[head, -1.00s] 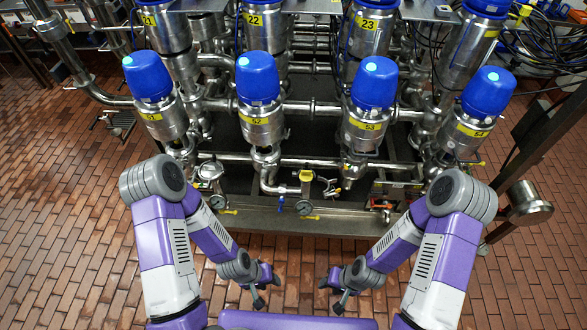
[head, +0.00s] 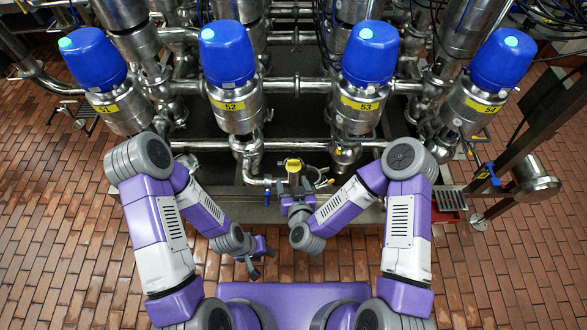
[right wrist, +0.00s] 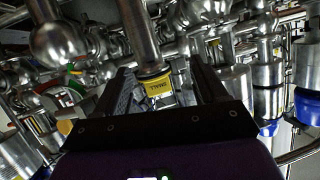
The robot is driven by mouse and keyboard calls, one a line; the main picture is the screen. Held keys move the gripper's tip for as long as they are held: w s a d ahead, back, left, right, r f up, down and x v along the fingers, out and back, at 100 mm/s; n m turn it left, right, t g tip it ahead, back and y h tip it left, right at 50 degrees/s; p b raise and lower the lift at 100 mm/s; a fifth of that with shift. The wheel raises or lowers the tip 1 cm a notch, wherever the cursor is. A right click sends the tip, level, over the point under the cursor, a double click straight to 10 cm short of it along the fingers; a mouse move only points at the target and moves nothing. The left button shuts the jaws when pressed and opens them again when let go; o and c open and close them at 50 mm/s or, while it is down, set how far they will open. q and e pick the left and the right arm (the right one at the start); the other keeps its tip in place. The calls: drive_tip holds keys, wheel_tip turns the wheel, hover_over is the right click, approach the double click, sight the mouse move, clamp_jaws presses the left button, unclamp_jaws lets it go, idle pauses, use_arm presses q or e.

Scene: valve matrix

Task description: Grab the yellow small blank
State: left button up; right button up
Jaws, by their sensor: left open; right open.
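The yellow small blank (head: 293,165) sits on the pipework at the front middle of the valve matrix. In the right wrist view the yellow blank (right wrist: 157,86), lettered SMALL, shows at the end of a metal pipe, between the fingers. My right gripper (head: 295,186) is open, with its fingers pointing at the blank. In the right wrist view its two fingers (right wrist: 165,78) stand one on each side of the blank; I cannot tell if they touch it. My left gripper (head: 264,252) is open and empty, low over the brick floor in front of the rack.
Blue-topped valves (head: 227,55) stand in a row above and behind the blank. Steel pipes (head: 300,86) crowd around it. A metal stand (head: 535,175) is at the right. The brick floor (head: 60,250) at the left is clear.

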sight(294, 162)
drive_tip(key=r+h, duration=0.1)
drive_tip(key=r+t+b, duration=0.1)
drive_tip(key=w+r+t+h, duration=0.1)
drive_tip(key=shift+d+r+m+h, duration=0.15)
drive_tip(key=shift+d+m+h, duration=0.15)
drive_tip(key=shift+d+m, duration=0.1)
drive_tip(key=shift+w+t, duration=0.3)
drive_tip(key=w+b, duration=0.1)
drive_tip(key=w, duration=0.5)
drive_tip(key=shift+w+a+f+b, duration=0.2)
drive_tip(key=shift+w+b, duration=0.15)
drive_tip(key=shift+w, duration=0.05)
drive_tip(key=c, duration=1)
